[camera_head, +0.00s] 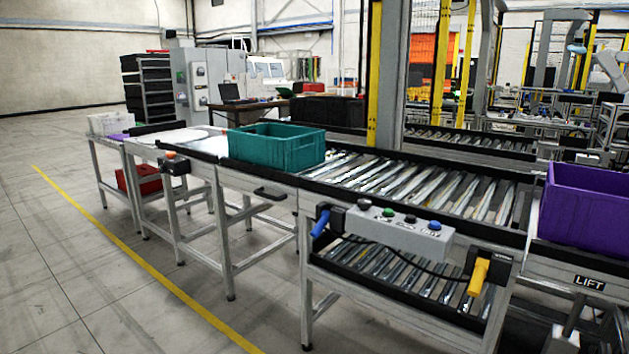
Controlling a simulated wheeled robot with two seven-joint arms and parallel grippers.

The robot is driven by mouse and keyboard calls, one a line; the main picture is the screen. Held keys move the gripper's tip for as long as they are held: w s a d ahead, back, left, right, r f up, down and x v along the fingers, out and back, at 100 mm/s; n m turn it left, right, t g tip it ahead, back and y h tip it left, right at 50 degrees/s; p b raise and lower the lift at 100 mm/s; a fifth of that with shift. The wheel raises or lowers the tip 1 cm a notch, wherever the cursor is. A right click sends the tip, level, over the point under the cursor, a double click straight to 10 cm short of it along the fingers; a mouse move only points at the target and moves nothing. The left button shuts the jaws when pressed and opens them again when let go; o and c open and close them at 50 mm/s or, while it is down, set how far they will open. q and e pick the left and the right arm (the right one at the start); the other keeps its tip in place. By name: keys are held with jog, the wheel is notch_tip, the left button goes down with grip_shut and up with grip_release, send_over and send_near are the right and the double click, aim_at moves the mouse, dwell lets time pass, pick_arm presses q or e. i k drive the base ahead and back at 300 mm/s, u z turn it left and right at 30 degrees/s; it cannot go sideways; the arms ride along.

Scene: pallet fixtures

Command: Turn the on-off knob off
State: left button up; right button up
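A grey control box (400,234) is fixed to the front of the roller conveyor, in the lower middle of the head view. A smaller box with an orange-red button or knob (170,155) is on the table frame farther left. I cannot tell which is the on-off knob or its setting. Neither of my grippers shows.
A blue handle (320,222) and a yellow handle (478,277) stick out either side of the control box. A teal crate (290,153) and a purple crate (590,212) stand on the line. A black handle (270,193) juts forward. Floor at the left is clear.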

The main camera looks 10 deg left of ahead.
aim_at(364, 204)
jog(key=u, duration=0.6)
jog(key=i, duration=1.25)
jog(key=z, duration=0.95)
